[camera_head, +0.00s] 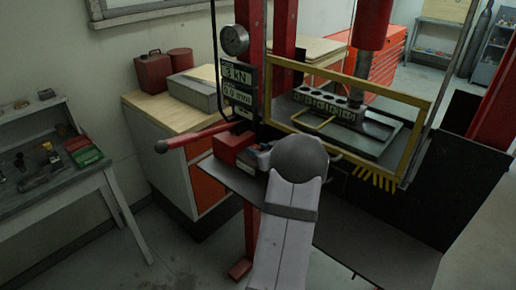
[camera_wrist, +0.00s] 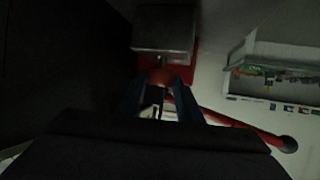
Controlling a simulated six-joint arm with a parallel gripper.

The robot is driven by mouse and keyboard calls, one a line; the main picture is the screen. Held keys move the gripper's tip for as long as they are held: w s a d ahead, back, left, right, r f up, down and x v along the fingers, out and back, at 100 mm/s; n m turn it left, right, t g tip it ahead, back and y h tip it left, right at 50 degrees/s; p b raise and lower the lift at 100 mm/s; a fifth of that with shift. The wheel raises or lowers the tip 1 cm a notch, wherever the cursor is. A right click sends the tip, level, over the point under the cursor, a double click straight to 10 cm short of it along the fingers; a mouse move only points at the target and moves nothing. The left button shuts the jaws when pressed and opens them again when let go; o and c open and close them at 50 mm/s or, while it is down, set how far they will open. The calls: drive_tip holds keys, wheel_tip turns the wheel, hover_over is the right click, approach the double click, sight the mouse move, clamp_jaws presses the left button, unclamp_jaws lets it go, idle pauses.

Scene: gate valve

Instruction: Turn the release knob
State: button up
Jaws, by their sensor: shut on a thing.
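The red pump unit (camera_head: 232,146) sits on the press's side shelf in the head view, and its red body also shows under a grey block in the wrist view. My gripper (camera_wrist: 165,88) points at the pump; its two dark blue fingers are closed in around a small part at the pump's face, which I take as the release knob. The knob itself is mostly hidden by the fingers and shadow, and its turn angle cannot be told. In the head view my own wrist covers most of the gripper and the knob.
The red pump lever (camera_head: 198,137) sticks out left of the pump, and shows right of my fingers in the wrist view (camera_wrist: 228,118). A yellow-framed guard (camera_head: 345,65) stands to the right. A workbench (camera_head: 50,185) is at far left, with open floor between.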

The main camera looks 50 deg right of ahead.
drive_tip(key=shift+d+r+n+y+p, duration=0.15)
drive_tip(key=shift+r+n+y+p, duration=0.2)
drive_tip(key=shift+p, duration=0.55)
drive_tip(key=shift+f+t+y, duration=0.25)
drive_tip(key=shift+f+t, duration=0.05)
drive_tip(key=o, duration=1)
drive_tip(key=shift+o, duration=0.2)
drive_tip(key=shift+f+b, duration=0.15)
drive_tip(key=shift+b, duration=0.5)
